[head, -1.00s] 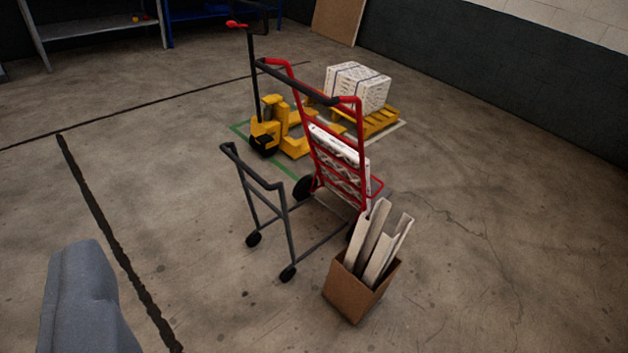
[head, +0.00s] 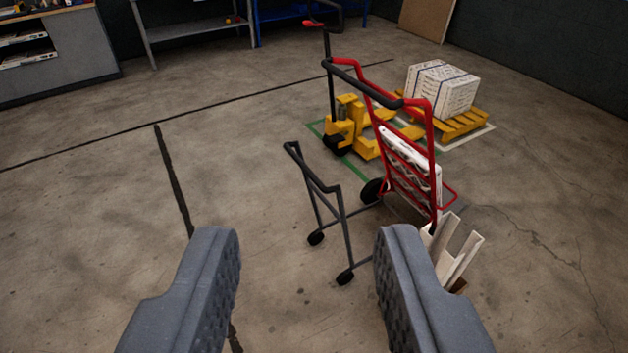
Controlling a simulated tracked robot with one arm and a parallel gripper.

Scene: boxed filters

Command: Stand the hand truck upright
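The hand truck (head: 432,152) has a red frame with black grips on its top bar, a dark rear support frame (head: 347,245) and black wheels. It leans back towards the dark support frame, whose small wheels rest on the floor. A white filter pack (head: 410,160) sits against its red frame. My gripper (head: 308,240) is open and empty in the foreground, its two grey padded fingers wide apart.
A box of white filters (head: 455,258) stands right of the hand truck, partly hidden by my right finger. Floor at left is clear.

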